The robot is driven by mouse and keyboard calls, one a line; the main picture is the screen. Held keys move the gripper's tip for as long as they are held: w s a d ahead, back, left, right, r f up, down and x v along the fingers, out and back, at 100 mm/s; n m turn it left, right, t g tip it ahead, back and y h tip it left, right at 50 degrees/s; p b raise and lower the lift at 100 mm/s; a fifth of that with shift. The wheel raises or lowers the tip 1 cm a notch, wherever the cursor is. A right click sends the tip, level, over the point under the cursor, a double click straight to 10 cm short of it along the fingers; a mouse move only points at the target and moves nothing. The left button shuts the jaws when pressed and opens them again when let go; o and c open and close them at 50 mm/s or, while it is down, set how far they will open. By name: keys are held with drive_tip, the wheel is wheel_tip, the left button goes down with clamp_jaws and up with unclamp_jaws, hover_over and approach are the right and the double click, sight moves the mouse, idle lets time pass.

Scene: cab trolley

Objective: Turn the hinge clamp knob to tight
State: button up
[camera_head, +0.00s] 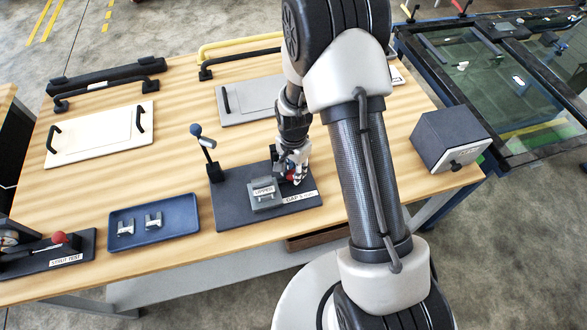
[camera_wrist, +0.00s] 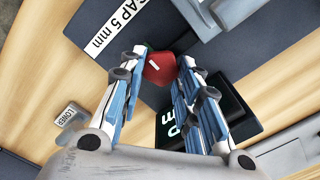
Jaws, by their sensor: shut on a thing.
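The hinge clamp knob is a red cap (camera_wrist: 160,67) with a short white mark, between my gripper's fingertips in the wrist view. My gripper (camera_head: 293,175) is shut on it, one finger on each side. In the head view only a little red shows beside the fingers. The knob is at the dark base plate (camera_head: 233,211), which carries a "GAP 5 mm" label (camera_head: 303,196). A grey hinge block (camera_head: 266,201) marked "UPPER" sits on the plate just left of the gripper. The knob's underside is hidden.
A lever with a blue ball (camera_head: 196,130) stands at the plate's left. A blue tray (camera_head: 118,241) with metal pieces, a red-knobbed "STRUT TEST" fixture (camera_head: 46,255) and a dark box (camera_head: 449,137) are on the wooden table.

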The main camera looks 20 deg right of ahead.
drive_tip(key=o, duration=1.1)
drive_tip(key=shift+c, duration=0.2)
